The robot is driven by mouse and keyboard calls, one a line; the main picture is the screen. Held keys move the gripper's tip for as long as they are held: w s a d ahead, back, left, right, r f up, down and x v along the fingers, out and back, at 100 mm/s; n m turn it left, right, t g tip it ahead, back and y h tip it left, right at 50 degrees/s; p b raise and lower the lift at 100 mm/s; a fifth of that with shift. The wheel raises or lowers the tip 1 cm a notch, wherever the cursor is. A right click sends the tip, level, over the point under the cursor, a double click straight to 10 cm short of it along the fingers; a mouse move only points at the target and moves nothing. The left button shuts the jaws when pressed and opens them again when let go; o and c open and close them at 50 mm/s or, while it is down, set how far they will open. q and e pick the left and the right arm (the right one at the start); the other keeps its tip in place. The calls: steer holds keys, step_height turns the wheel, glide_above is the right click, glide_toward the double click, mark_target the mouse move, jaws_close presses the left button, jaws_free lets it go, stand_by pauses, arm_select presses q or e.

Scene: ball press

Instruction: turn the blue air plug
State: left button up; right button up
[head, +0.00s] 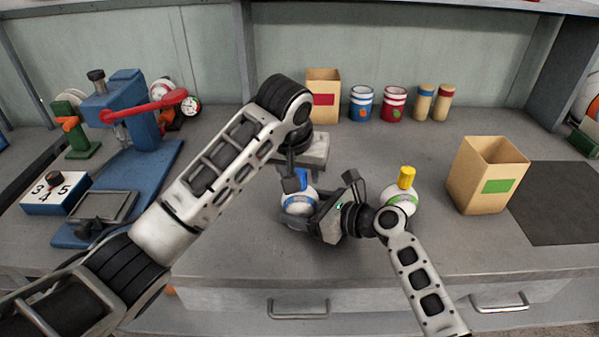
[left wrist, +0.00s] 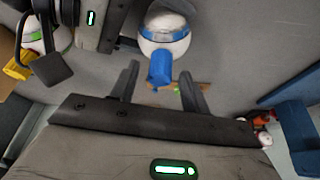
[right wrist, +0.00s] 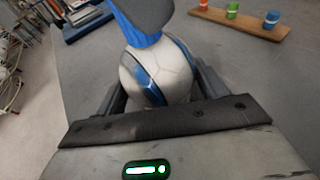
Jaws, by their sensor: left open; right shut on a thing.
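The white ball with a blue band (head: 299,204) stands on the bench, with the blue air plug (head: 288,185) on its top. My right gripper (head: 318,214) is shut on this ball from the right; in the right wrist view the ball (right wrist: 160,76) sits between the fingers. My left gripper (head: 297,168) is above the ball, pointing down and open. In the left wrist view the blue plug (left wrist: 160,68) shows between the open fingertips, with a gap on both sides. The right wrist view shows the plug (right wrist: 140,38) partly hidden by a grey finger.
A second ball with a green band (head: 402,201) and yellow plug (head: 406,177) stands behind my right wrist. An open box with a green label (head: 485,180) is at right. A blue press (head: 135,120) with a red lever is at left. Cans and another box line the back.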

arm_select(q)
steer(key=shift+w+f, duration=0.15)
steer(key=shift+f, duration=0.35)
steer(key=c, duration=1)
steer(key=m, duration=0.2)
steer(key=m+h, duration=0.1)
steer(key=m, duration=0.2)
steer(key=shift+g+h, duration=0.3)
steer(key=shift+g, duration=0.1)
steer(key=shift+r, duration=0.1)
steer(key=o, duration=1)
